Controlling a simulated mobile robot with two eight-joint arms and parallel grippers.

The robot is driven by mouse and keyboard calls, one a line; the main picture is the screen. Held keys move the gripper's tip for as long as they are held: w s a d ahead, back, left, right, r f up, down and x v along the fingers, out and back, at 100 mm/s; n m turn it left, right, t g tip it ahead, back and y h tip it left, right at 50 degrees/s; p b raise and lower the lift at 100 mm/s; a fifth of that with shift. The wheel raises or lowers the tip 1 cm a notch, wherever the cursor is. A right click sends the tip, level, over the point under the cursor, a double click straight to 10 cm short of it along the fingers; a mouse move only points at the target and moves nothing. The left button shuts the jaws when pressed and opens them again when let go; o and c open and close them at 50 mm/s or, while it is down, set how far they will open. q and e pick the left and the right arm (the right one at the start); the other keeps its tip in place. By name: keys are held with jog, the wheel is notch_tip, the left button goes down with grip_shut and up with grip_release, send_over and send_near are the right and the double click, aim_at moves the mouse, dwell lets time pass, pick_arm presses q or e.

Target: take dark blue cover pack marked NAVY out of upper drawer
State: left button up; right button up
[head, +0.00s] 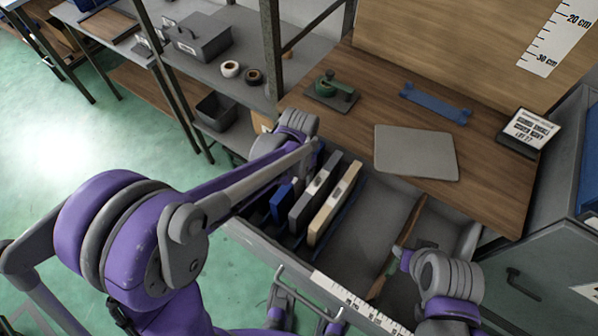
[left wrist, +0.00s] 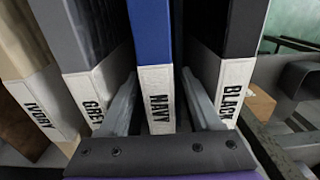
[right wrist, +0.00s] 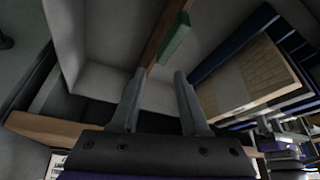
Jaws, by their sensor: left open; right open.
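The dark blue NAVY pack (left wrist: 156,90) stands upright in a row of packs in the left wrist view, its white label facing me. My left gripper (left wrist: 158,95) is open, with one finger on each side of the NAVY pack. In the head view the blue pack (head: 285,200) shows at the left end of the drawer (head: 355,225), partly hidden by my left arm. My right gripper (right wrist: 155,85) is open and empty over the right part of the drawer, beside a wooden divider (head: 411,222).
The GREY pack (left wrist: 95,75) and the BLACK pack (left wrist: 230,75) stand close on either side of NAVY. The IVORY pack (left wrist: 32,90) is beyond GREY. A wooden bench top (head: 490,190) with a grey sheet (head: 415,152) lies behind the drawer.

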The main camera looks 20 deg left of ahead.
pick_arm(q)
jog(key=shift+c, duration=0.2)
grip_shut()
dwell(0.3)
jog(key=shift+s+a+r, duration=0.1)
jog(key=shift+s+a, duration=0.2)
jog(key=shift+s, duration=0.55)
jog(key=shift+s+a+f, duration=0.1)
jog(key=shift+s+a, duration=0.25)
jog(key=shift+s, duration=0.55)
jog(key=shift+s+a+r, duration=0.1)
jog(key=shift+s+a, duration=0.2)
jog(key=shift+s, duration=0.55)
pick_arm(e)
jog(key=shift+r, duration=0.2)
